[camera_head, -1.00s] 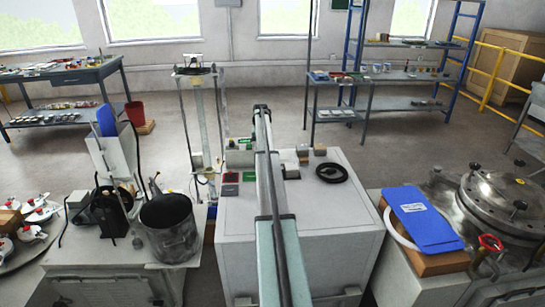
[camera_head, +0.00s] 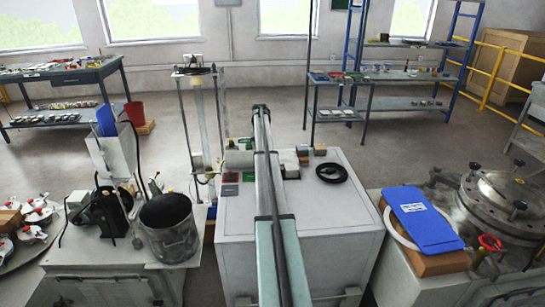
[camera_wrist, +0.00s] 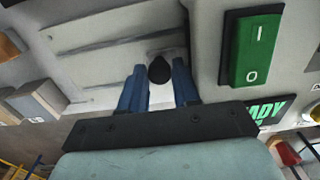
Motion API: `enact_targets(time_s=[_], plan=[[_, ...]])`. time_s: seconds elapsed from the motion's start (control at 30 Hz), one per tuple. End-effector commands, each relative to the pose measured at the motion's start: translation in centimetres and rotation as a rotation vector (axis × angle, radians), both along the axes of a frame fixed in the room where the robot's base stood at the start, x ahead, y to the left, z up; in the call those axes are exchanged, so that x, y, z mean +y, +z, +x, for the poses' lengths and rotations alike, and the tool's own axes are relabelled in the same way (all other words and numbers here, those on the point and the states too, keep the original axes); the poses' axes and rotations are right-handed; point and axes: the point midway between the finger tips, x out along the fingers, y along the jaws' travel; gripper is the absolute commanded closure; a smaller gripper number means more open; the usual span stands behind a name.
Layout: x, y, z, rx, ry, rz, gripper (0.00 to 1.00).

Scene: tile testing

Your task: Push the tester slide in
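In the wrist view, a small black knob (camera_wrist: 159,69) stands in front of a light grey grooved plate (camera_wrist: 90,62). It may belong to the tester slide, but I cannot tell for sure. My gripper (camera_wrist: 160,78) has its two blue fingers apart, with the knob between their tips. Little gap shows on either side, and I cannot tell whether the fingers touch the knob. In the head view, my arm covers the gripper and most of the tester on the white cabinet (camera_head: 330,222).
A green rocker switch (camera_wrist: 252,50) and a READY display (camera_wrist: 265,111) lie right of the fingers in the wrist view. A black ring (camera_head: 332,173) lies on the cabinet. A dark pot (camera_head: 169,225) stands left, and a blue binder (camera_head: 425,220) lies right.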

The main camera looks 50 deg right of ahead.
Motion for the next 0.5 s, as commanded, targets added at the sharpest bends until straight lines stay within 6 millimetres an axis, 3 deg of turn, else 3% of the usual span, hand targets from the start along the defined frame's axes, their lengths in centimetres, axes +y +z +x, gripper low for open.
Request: enact_targets(time_s=[0.5], plan=[[0.4, 1.1, 0.5, -0.006, 0.003, 0.004, 0.58]])
